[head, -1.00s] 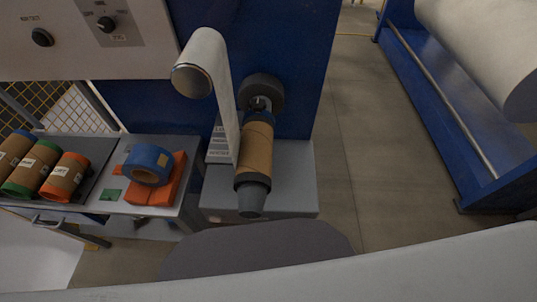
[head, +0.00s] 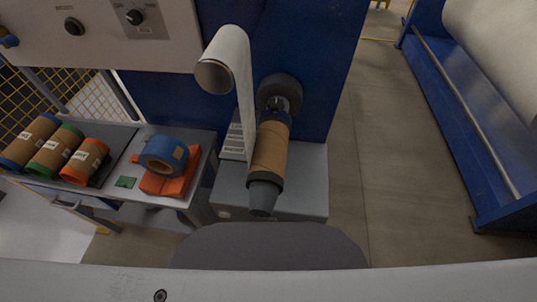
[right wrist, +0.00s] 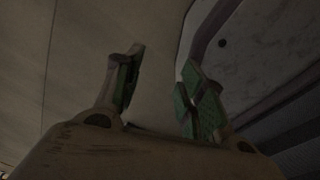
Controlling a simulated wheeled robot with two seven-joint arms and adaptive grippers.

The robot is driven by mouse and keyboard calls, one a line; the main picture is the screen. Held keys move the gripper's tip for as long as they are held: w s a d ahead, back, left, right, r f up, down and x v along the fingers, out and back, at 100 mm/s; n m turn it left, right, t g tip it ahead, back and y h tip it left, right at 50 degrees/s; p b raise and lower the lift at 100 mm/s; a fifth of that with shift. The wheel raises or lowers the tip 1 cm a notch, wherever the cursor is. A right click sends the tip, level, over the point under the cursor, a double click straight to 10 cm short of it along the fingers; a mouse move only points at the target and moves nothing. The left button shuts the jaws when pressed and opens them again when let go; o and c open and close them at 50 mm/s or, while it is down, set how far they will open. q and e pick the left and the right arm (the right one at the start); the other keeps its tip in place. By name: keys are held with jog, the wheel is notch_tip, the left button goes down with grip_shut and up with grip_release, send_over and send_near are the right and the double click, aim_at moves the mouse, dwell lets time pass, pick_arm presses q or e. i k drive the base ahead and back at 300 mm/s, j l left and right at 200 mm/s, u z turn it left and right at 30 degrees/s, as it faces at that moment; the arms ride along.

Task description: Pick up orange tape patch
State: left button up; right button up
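An orange flat-sided piece (head: 187,184) lies on the grey side table, partly covered by a blue tape roll (head: 157,152). A small green patch (head: 126,182) lies to the left of it on the same table. I cannot tell a separate orange patch apart from this piece. My right gripper (right wrist: 158,88) shows in the right wrist view with its two green-padded fingers spread apart and nothing visible held between them. It does not show in the head view. My left gripper is in neither view.
Several brown rolls with coloured ends (head: 85,160) lie at the left of the side table (head: 143,204). A brown-cored roller (head: 269,150) sticks out over a grey cabinet (head: 305,185), with a white film strip (head: 243,85) beside it. Open floor (head: 385,150) lies to the right.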

aim_at(133, 159)
jog(key=u, duration=1.4)
jog(key=i+j+z, duration=0.15)
jog(key=j+z, duration=0.3)
jog(key=j, duration=0.45)
jog(key=j+z, duration=0.4)
jog(key=j, duration=0.45)
jog(key=k+j+z, duration=0.15)
jog(key=j+z, duration=0.3)
jog(key=j, duration=0.45)
